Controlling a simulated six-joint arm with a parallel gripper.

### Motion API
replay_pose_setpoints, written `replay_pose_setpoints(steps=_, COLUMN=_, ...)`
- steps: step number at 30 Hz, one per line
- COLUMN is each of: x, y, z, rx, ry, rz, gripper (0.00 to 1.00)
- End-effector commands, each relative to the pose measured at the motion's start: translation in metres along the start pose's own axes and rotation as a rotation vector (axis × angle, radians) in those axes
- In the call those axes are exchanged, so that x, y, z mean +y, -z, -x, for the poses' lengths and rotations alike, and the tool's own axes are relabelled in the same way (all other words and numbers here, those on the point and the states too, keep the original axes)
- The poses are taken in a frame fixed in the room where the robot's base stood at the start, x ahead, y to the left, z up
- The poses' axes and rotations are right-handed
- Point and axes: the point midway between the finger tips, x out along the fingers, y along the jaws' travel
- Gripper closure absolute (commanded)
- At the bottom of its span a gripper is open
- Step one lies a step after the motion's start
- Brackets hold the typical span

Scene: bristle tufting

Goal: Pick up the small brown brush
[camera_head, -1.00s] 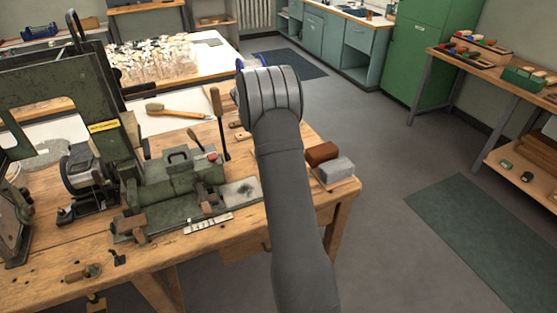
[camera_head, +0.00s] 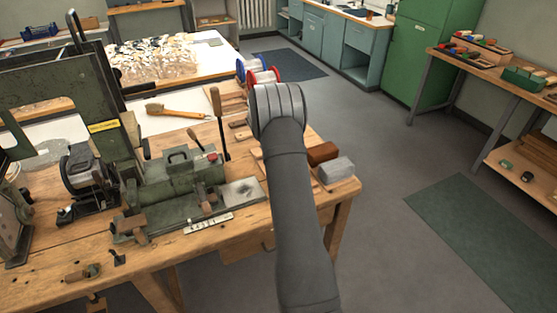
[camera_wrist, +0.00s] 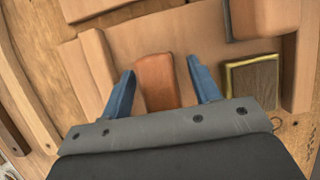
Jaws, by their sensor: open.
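In the wrist view, a small reddish-brown block (camera_wrist: 155,82) lies on a light wooden board between my fingers. I see no bristles on it and cannot tell whether it is the small brown brush. My gripper (camera_wrist: 160,66) is open, one blue finger on each side of the block; contact is not clear. In the head view, my own arm hides the gripper. A tan-handled brush (camera_head: 176,111) lies on a white surface left of the arm, and a brown block (camera_head: 322,152) sits right of it.
Wooden pieces (camera_wrist: 92,75) and a yellow-edged dark block (camera_wrist: 250,85) lie close to my fingers. A grey block (camera_head: 336,170) sits near the bench's right edge. Red and blue spools (camera_head: 263,76) stand behind my arm. A green machine (camera_head: 180,180) fills the left bench.

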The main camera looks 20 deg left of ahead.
Motion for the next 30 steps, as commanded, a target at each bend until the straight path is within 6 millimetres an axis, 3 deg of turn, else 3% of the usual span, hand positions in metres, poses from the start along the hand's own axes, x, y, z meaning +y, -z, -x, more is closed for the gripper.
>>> replay_pose_setpoints(steps=2, x=0.000, y=0.000, z=0.000, rx=0.000, ry=0.000, rz=0.000, gripper=0.46)
replay_pose_setpoints(steps=9, x=0.000, y=0.000, z=0.000, rx=0.000, ry=0.000, rz=0.000, gripper=0.92)
replay_pose_setpoints(steps=20, x=0.000, y=-0.002, z=0.004, rx=0.000, ry=-0.001, rz=0.000, gripper=0.92)
replay_pose_setpoints(steps=28, x=0.001, y=-0.017, z=0.040, rx=-0.001, ry=-0.001, rz=-0.002, gripper=0.92)
replay_pose_setpoints(steps=30, x=-0.012, y=-0.030, z=0.043, rx=0.000, ry=0.004, rz=-0.003, gripper=0.92)
